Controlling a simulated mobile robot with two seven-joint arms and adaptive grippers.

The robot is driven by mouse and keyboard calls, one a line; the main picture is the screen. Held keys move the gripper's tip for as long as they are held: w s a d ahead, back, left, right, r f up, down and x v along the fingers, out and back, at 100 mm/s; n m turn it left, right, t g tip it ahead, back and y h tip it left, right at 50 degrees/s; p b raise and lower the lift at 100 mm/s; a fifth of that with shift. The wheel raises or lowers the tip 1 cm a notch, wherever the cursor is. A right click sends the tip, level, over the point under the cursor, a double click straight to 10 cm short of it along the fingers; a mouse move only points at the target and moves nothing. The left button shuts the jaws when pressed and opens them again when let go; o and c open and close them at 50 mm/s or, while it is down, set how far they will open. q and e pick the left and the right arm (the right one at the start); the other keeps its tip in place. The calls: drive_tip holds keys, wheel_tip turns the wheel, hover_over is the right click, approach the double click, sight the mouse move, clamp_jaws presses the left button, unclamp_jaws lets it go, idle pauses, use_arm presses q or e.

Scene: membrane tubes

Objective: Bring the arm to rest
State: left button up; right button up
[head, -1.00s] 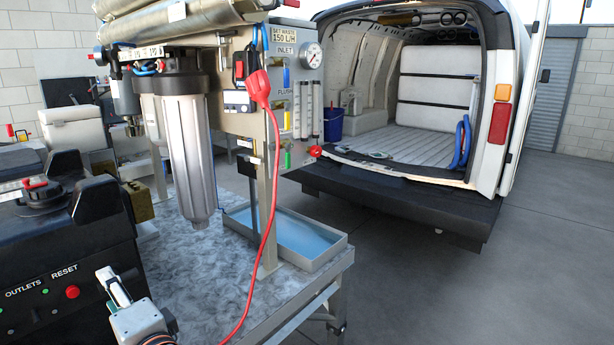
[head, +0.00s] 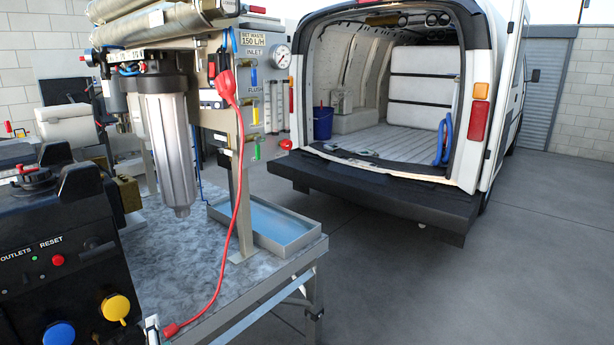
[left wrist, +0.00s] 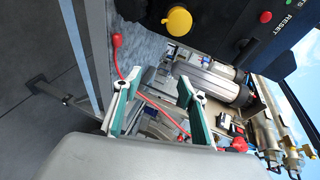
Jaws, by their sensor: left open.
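My left gripper (left wrist: 159,80) is open in the left wrist view, its two green-and-grey fingers apart with nothing clamped between them. In the head view only a small pale part that looks like it (head: 152,325) shows at the bottom edge. A red cable (head: 238,190) hangs from a red plug (head: 225,82) on the filter panel down to a red end (head: 171,330) at the bench's front edge. In the left wrist view the cable's red end (left wrist: 117,40) is beside the fingers, and the cable passes behind them. My right gripper is not in view.
A black power unit (head: 60,240) with yellow (head: 116,307) and blue (head: 59,334) outlet caps stands at left. The bench (head: 180,265) carries a filter housing (head: 168,150) and a blue-bottomed tray (head: 285,240). An open van (head: 380,195) stands behind. The floor at right is clear.

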use_arm(q)
drive_tip(key=s+d+f+g+h, duration=0.1)
drive_tip(key=s+d+f+h, duration=0.2)
drive_tip(key=f, duration=0.5)
drive_tip(key=s+d+f+h, duration=0.3)
drive_tip(key=f, duration=0.6)
drive_tip(key=s+d+f+n+g+h, duration=0.1)
drive_tip(key=s+f+n, duration=0.5)
drive_tip(key=s+f, duration=0.6)
drive_tip(key=s+d+h, duration=0.1)
drive_tip(key=h, duration=0.1)
drive_tip(key=shift+s+d+g+h, duration=0.15)
drive_tip(key=shift+s+g+h, duration=0.15)
drive_tip(key=shift+h, duration=0.1)
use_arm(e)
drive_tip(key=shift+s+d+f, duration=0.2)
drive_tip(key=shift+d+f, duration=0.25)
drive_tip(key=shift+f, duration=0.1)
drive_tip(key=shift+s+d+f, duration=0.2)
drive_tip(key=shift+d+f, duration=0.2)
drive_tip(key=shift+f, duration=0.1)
